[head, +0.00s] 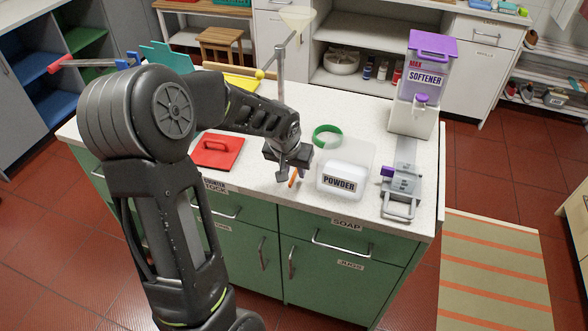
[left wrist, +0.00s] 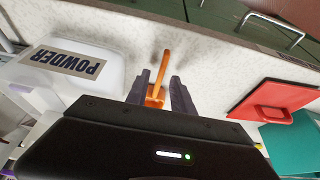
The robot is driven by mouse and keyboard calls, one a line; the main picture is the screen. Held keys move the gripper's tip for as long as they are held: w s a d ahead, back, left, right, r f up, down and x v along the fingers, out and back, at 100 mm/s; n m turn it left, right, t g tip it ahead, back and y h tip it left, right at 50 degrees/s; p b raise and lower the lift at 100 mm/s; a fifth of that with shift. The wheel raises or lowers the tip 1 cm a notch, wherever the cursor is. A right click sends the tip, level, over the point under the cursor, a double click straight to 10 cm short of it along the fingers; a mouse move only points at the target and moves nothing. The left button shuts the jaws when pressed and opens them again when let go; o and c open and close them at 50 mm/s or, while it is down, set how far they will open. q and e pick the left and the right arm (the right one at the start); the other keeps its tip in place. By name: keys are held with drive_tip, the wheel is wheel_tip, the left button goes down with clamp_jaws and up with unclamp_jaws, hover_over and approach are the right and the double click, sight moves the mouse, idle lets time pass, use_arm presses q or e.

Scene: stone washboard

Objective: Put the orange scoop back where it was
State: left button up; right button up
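The orange scoop (head: 293,178) shows as a short slanted orange piece just below my left gripper (head: 291,172), above or on the white counter near its front edge. In the left wrist view the scoop (left wrist: 164,70) runs between the two dark fingers of the left gripper (left wrist: 161,82) and extends past their tips. A small gap shows beside its thin part; whether the fingers press on its thicker near end is unclear. The gripper hides the rest of the scoop. The white POWDER box (head: 352,171) stands just right of the gripper. My right gripper is not in view.
A green ring (head: 327,135) lies behind the POWDER box. A red lid-like piece with a handle (head: 217,150) lies left of the gripper. A softener dispenser (head: 418,85) and a grey device (head: 402,180) stand at the right. A thin metal stand (head: 280,75) rises behind the gripper.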

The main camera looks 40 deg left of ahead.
use_arm(q)
drive_tip(key=b+v, duration=0.1)
drive_tip(key=v, duration=1)
drive_tip(key=shift+r, duration=0.25)
drive_tip(key=shift+s+d, duration=0.1)
